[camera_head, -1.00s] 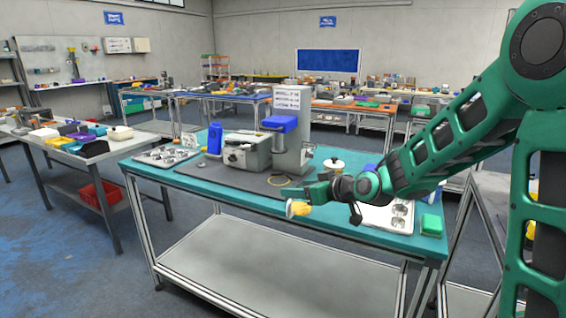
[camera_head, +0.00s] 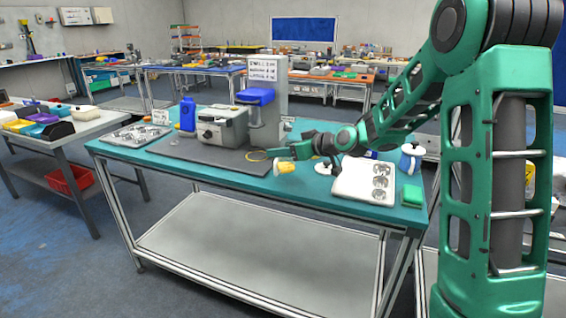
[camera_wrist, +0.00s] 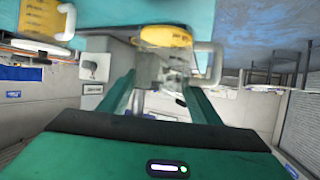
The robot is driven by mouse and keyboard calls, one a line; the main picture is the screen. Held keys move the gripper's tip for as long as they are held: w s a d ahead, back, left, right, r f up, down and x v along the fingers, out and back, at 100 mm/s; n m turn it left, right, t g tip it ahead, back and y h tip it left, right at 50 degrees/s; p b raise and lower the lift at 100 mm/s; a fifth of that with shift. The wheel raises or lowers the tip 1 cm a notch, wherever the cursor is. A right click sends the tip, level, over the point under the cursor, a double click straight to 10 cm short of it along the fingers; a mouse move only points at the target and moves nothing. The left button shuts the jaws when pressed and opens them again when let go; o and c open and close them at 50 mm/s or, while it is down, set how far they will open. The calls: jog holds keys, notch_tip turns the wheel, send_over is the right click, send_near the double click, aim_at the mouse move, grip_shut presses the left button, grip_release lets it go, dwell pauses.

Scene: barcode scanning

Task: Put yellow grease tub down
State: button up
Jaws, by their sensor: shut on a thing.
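The yellow grease tub (camera_head: 284,167) hangs at my gripper (camera_head: 292,155), over the front part of the teal-topped workbench (camera_head: 255,187). My gripper is shut on it. In the wrist view the tub's yellow face (camera_wrist: 166,36) shows beyond the two green fingers of my gripper (camera_wrist: 160,80). The tub appears tilted in the head view. I cannot tell how far it is above the bench top.
A grey mat (camera_head: 190,148) carries a grey machine (camera_head: 222,127) and a stand with a blue head (camera_head: 257,96). A white tray (camera_head: 350,190) and a green block (camera_head: 412,196) lie to the right. A metal-parts tray (camera_head: 133,136) lies left. Bench space in front of the mat is clear.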

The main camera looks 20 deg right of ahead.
aim_at(285, 160)
jog(key=shift+w+d+f, duration=0.2)
jog(key=shift+d+f, duration=0.1)
jog(key=shift+f, duration=1.9)
jog(key=shift+f, duration=0.1)
jog(key=o, duration=1.1)
jog(key=shift+c, duration=0.2)
jog(key=v, duration=1.2)
jog(key=shift+s, duration=0.1)
